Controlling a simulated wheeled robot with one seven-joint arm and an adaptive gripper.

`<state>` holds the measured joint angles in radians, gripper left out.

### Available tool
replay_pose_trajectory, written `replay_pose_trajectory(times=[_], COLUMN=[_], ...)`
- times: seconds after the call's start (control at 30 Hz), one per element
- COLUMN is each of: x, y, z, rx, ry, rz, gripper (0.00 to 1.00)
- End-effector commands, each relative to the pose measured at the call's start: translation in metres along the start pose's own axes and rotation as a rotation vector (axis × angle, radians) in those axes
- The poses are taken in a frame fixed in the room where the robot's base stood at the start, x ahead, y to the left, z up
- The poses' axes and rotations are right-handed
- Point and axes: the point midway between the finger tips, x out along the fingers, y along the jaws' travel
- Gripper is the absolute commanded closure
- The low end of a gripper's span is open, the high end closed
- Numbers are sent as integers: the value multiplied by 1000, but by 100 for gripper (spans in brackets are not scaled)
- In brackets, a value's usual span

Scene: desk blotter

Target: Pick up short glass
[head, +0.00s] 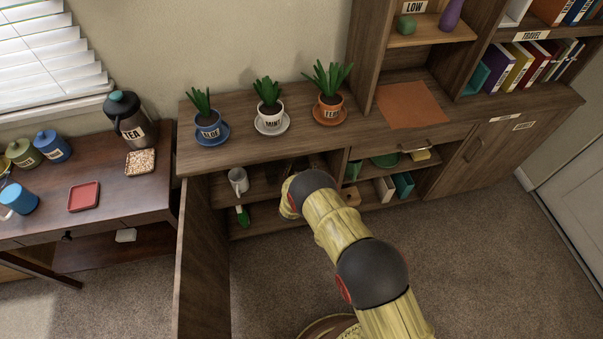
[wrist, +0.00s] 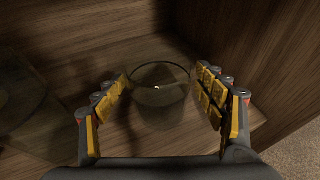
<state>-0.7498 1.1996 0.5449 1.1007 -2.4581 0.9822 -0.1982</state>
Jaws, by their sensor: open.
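The short glass (wrist: 160,98) is clear and stands upright on a wooden shelf, in the middle of the wrist view. My gripper (wrist: 163,92) is open, with one yellow-padded finger on each side of the glass and a visible gap on both sides. I cannot tell how far down the fingers reach along the glass. In the head view my arm reaches into the low shelf of the wooden cabinet, and the arm hides the gripper and the glass.
Another clear item (wrist: 20,100) stands at the left of the wrist view. A wooden panel (wrist: 262,60) rises close on the right. The open cabinet door (head: 202,240) stands farther left.

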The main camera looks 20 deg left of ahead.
Motion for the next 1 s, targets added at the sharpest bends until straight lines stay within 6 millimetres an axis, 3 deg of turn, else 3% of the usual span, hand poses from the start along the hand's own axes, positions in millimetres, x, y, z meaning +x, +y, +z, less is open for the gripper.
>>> replay_pose_trajectory(times=[0.17,1.0], x=[-1,-1], y=[0,0], z=[1,1], rx=[0,0], ry=[0,1], rz=[1,1], gripper=[30,78])
